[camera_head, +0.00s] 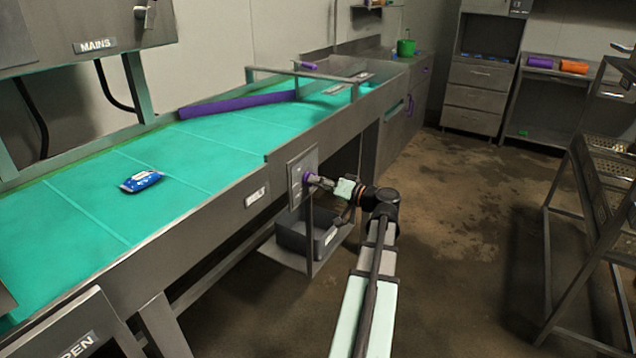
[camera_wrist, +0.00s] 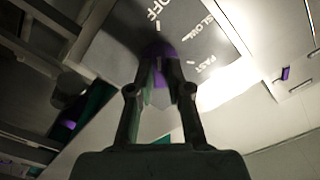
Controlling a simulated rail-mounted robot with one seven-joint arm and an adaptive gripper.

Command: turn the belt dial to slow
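The purple belt dial (camera_wrist: 158,48) sits on a grey panel (camera_wrist: 118,45) with the words OFF, SLOW and FAST around it in the wrist view. In the head view the same panel (camera_head: 296,183) is on the side of the conveyor. My gripper (camera_wrist: 160,62) is at the dial, its two fingers drawn in close on either side of it, and looks shut on it. The fingers hide part of the dial, and I cannot tell which word it points to. The head view also shows my gripper (camera_head: 312,180) at the panel.
The green conveyor belt (camera_head: 75,215) carries a blue packet (camera_head: 141,181) and a purple bar (camera_head: 240,104). A grey bin (camera_head: 305,238) stands on a shelf below the panel. A metal rack (camera_head: 590,200) is at the right. Open floor lies between.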

